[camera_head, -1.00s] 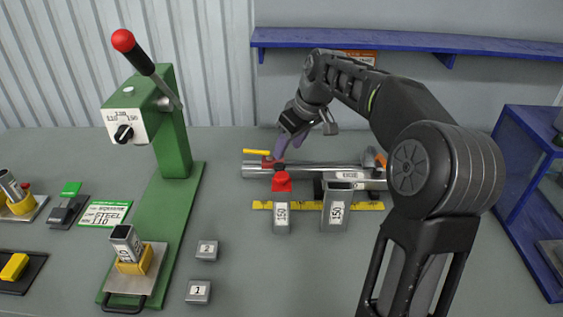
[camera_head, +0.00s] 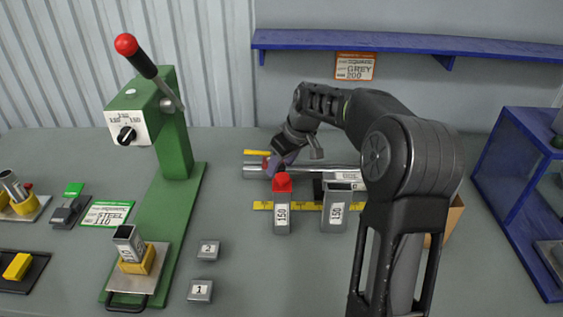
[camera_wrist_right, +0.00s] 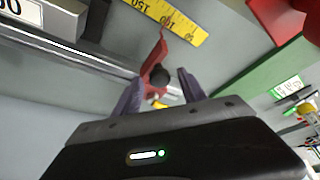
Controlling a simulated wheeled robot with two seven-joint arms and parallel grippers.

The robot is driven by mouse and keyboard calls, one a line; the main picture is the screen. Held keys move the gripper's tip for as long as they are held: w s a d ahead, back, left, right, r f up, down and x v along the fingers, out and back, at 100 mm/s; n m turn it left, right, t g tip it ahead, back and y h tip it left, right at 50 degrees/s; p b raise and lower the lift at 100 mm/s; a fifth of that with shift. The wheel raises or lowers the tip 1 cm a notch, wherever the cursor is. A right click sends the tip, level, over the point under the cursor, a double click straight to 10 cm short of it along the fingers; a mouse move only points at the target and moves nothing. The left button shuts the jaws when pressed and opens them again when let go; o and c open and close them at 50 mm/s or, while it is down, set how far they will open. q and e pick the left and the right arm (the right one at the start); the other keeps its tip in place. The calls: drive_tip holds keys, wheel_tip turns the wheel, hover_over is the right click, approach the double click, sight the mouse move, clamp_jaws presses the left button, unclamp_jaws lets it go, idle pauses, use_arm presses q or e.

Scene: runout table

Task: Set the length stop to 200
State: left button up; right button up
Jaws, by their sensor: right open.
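The length stop (camera_wrist_right: 158,48) is a red piece with a thin upright pointer and a dark round knob (camera_wrist_right: 158,76). In the head view my right gripper (camera_head: 281,161) is low over the left part of the steel bar (camera_head: 340,171) and mostly hides the stop. The yellow scale (camera_head: 262,205) runs in front. My left gripper is not in view.
Two grey blocks marked 150 (camera_head: 282,218) (camera_head: 336,211) stand before the scale; the left has a red top. A green lever press (camera_head: 170,205) stands left, grey blocks 1 (camera_head: 200,290) and 2 (camera_head: 208,250) near it. An orange card (camera_head: 355,67) reads GREY 200.

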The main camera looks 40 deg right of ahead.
clamp_jaws()
idle(0.5)
idle(0.9)
